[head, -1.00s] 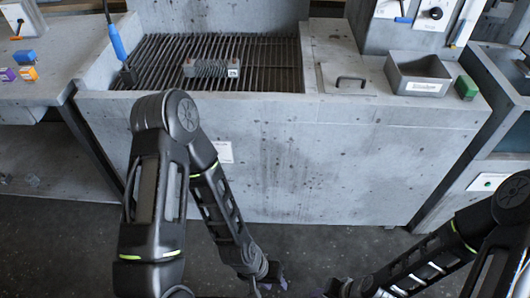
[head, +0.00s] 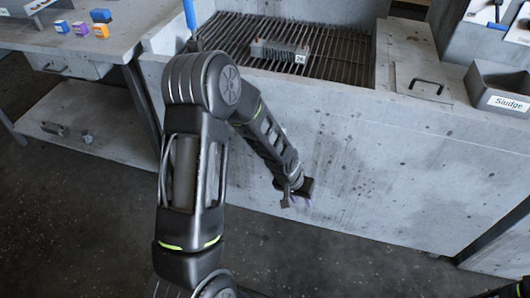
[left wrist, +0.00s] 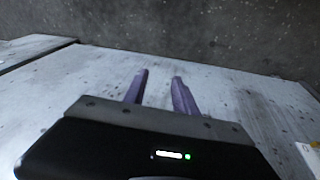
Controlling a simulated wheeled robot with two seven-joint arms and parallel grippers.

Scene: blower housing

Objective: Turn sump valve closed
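I cannot make out a sump valve for certain in either view. My left gripper (head: 298,196) is in front of the concrete basin's front wall (head: 350,170) in the head view. In the left wrist view its two purple fingers (left wrist: 160,90) stand apart with nothing between them, over the pale wall surface (left wrist: 230,100). The gripper is open, and I cannot tell its exact distance from the wall. My right gripper is not in view; only a dark piece shows at the bottom right corner of the head view.
A metal grate (head: 340,50) with a grey finned block (head: 278,51) tops the basin. A hatch with a handle (head: 426,82) and a Sludge bin (head: 500,88) are at right. A side table (head: 110,45) holds small coloured blocks (head: 80,29); small parts (head: 55,129) lie below.

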